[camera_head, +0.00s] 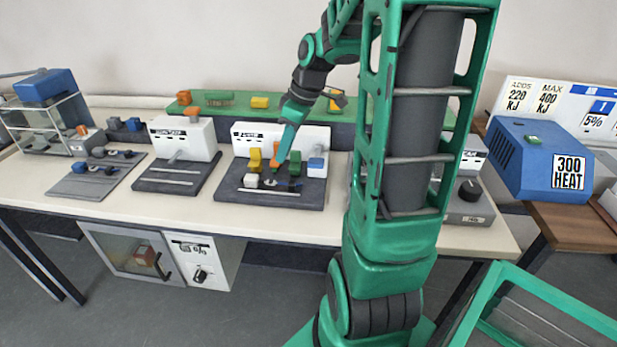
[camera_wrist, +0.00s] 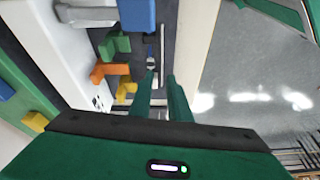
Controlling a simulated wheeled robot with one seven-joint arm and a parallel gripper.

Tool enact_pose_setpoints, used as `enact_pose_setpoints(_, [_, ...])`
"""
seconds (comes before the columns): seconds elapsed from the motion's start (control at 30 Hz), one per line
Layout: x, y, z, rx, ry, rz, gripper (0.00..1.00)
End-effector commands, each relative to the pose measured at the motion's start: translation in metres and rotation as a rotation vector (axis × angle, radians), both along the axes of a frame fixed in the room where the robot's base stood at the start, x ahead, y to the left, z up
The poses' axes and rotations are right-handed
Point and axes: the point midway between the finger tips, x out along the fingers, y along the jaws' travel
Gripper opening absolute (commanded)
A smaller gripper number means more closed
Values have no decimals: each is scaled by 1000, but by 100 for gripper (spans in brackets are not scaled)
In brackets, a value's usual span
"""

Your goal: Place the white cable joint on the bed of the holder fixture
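The holder fixture (camera_head: 228,190), a dark base with a white back block, stands in the middle of the bench. A small white piece (camera_head: 270,182), possibly the white cable joint, lies on its base; it is too small to identify surely. A white block (camera_head: 251,181) sits to its left. My gripper (camera_head: 276,163) reaches down over the fixture among the coloured clamps. In the wrist view my gripper's two green fingers (camera_wrist: 161,76) stand apart with a gap, and a small pale piece (camera_wrist: 152,62) shows just beyond the left fingertip. I see nothing clearly gripped.
Yellow (camera_head: 255,160), orange, green and blue (camera_head: 316,163) clamps stand close around my fingertips. A second fixture with a white block (camera_head: 183,138) and a dark plate with cable pieces (camera_head: 97,172) lie to the left. A blue heater (camera_head: 545,160) stands at right.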

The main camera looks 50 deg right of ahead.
Motion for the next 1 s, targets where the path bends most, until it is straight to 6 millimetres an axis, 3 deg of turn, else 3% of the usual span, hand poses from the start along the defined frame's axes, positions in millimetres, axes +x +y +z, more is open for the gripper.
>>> enact_pose_setpoints(0.3, [-134,36,7,-33,234,-625,17])
enact_pose_setpoints(0.5, [-199,45,0,-31,316,-941,17])
enact_pose_setpoints(0.7, [-221,49,-4,-28,345,-1055,17])
enact_pose_setpoints(1.0, [-222,49,-4,-28,346,-1058,17])
